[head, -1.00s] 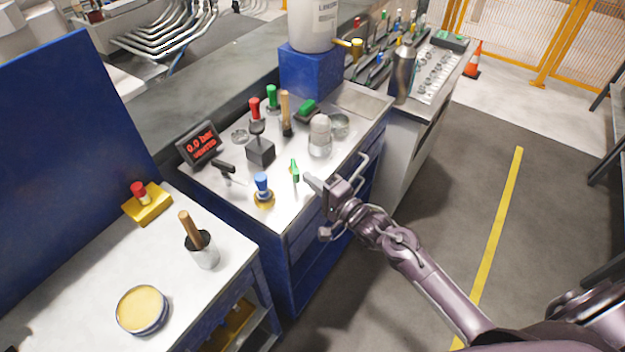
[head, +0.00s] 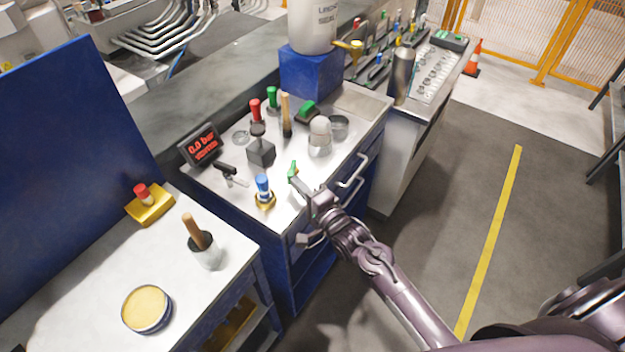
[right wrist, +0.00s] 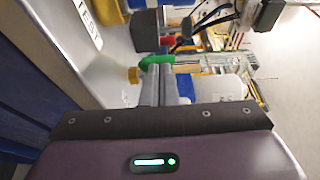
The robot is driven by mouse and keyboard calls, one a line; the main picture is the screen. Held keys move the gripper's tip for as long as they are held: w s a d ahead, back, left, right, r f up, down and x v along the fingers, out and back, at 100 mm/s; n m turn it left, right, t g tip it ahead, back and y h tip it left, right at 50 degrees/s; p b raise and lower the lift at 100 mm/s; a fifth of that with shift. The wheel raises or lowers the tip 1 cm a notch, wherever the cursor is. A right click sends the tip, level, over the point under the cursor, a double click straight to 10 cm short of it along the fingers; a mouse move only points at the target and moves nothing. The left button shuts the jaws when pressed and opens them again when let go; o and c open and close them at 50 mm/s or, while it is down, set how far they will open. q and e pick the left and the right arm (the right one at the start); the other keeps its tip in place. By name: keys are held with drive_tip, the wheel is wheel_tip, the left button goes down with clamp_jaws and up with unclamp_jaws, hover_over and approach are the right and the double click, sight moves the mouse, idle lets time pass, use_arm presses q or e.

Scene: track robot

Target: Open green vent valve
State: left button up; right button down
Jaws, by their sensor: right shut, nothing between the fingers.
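The green vent valve handle (head: 292,171) stands near the front edge of the white bench top, right of a blue-capped valve (head: 263,185) with a brass base. My right gripper (head: 295,183) is at the green handle, its closed fingers in front of its lower part. In the right wrist view the green handle (right wrist: 158,61) crosses just beyond the tips of the closed fingers (right wrist: 159,72). Nothing shows between the fingers. I cannot tell whether they touch the handle. The handle's base is mostly hidden. My left gripper is not in view.
A display (head: 202,146) reads 0.0 bar. A black-handled lever (head: 228,172), a red-topped stick (head: 257,112), a green-topped part (head: 271,97) and a metal dome (head: 320,137) stand on the bench. A drawer handle (head: 352,172) sticks out at the front. Floor at right is clear.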

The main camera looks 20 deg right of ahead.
drive_tip(key=shift+w+a, duration=0.15)
drive_tip(key=shift+a, duration=0.75)
